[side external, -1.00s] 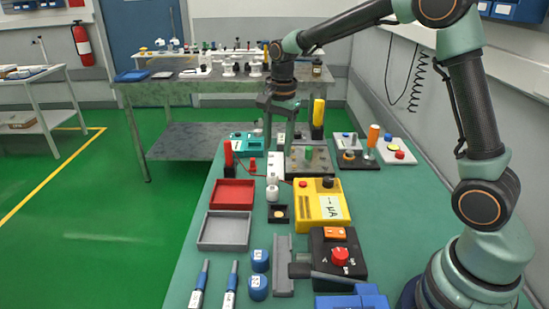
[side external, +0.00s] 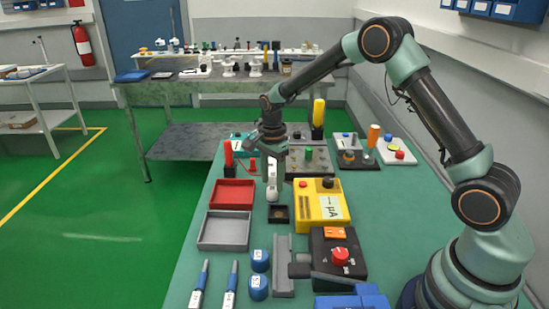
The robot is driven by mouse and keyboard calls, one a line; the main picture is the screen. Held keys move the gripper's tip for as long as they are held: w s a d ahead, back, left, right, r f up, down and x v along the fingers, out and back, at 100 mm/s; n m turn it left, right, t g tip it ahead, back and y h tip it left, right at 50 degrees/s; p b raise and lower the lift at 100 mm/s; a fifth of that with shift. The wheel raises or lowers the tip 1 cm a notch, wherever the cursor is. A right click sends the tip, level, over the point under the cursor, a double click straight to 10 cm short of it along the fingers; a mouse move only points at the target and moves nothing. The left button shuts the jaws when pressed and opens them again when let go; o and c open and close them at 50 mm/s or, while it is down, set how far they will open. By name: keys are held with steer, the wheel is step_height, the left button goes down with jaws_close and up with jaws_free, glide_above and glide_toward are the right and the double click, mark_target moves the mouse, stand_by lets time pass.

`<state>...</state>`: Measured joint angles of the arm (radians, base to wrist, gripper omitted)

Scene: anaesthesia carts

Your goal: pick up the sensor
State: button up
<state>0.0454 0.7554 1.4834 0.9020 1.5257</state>
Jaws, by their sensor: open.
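My gripper (side external: 271,182) points down with its fingers apart, over the row of small items in the middle of the green bench. A white upright piece (side external: 272,168) shows between the fingers, with a round white knob (side external: 272,195) just below. I cannot tell whether the fingers touch either one. A small black square holder (side external: 278,214) with a round tan disc in it lies just nearer than the fingertips. No label marks the sensor, so I cannot tell which of these small items it is.
A red tray (side external: 232,182) and a grey tray (side external: 201,232) lie to the left. A yellow meter (side external: 309,211) and a black box with a red knob (side external: 318,264) stand to the right. A yellow-topped post (side external: 318,112) and a red-topped post (side external: 228,153) rise behind.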

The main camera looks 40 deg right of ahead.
step_height(320, 180, down, 4)
steer(key=shift+w+d+f, duration=0.1)
steer(key=shift+f, duration=0.1)
jaws_close()
steer(key=shift+r, duration=0.15)
step_height(320, 180, up, 19)
steer(key=s+a+r+n, duration=0.25)
steer(key=s+n, duration=0.95)
steer(key=n, duration=0.6)
steer(key=m, duration=1.8)
glide_above(272, 188)
steer(key=shift+f, duration=0.85)
